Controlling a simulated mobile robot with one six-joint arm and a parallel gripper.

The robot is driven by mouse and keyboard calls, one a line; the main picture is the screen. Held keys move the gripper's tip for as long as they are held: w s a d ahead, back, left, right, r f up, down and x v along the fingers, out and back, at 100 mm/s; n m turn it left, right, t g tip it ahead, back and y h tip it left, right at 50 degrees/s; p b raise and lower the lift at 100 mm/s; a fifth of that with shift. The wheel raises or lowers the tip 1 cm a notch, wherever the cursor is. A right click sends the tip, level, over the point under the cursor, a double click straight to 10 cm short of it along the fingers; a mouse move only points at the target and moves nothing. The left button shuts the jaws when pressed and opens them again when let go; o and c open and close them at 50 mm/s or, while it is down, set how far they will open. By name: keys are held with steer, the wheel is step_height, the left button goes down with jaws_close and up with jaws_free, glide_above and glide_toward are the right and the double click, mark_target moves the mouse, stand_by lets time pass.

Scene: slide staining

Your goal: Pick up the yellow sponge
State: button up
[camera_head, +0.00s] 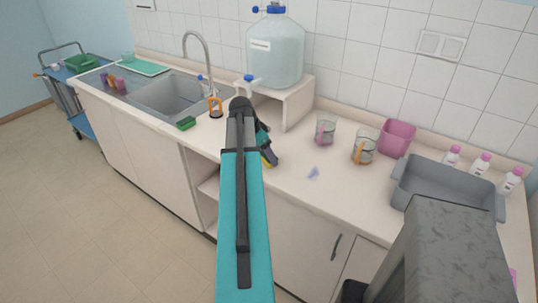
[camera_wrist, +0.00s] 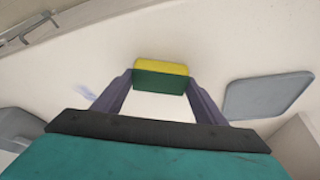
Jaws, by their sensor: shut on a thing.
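The yellow sponge (camera_wrist: 162,67) has a dark green layer and sits between the two fingertips of my gripper (camera_wrist: 160,82) in the wrist view. The fingers are shut on its two ends. In the head view my gripper (camera_head: 265,147) is over the counter, in front of the white stand, mostly hidden behind my arm. I cannot tell whether the sponge touches the counter.
Another green sponge (camera_head: 186,123) lies by the sink (camera_head: 170,95). A water jug (camera_head: 275,48) is on a white stand (camera_head: 297,97). Two glass beakers, a pink container (camera_head: 396,138), a grey tub (camera_head: 440,180) and bottles stand right. A bluish smear (camera_head: 313,173) marks the counter.

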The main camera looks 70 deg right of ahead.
steer(key=shift+r, duration=0.1)
steer(key=shift+r+b, duration=0.75)
steer(key=shift+r, duration=0.8)
steer(key=a+r+b, duration=0.1)
steer(key=a+b, duration=0.2)
steer(key=a, duration=1.2)
steer(key=shift+s+a+r+b, duration=0.25)
steer(key=shift+a+r+b, duration=0.05)
steer(key=shift+r+b, duration=0.1)
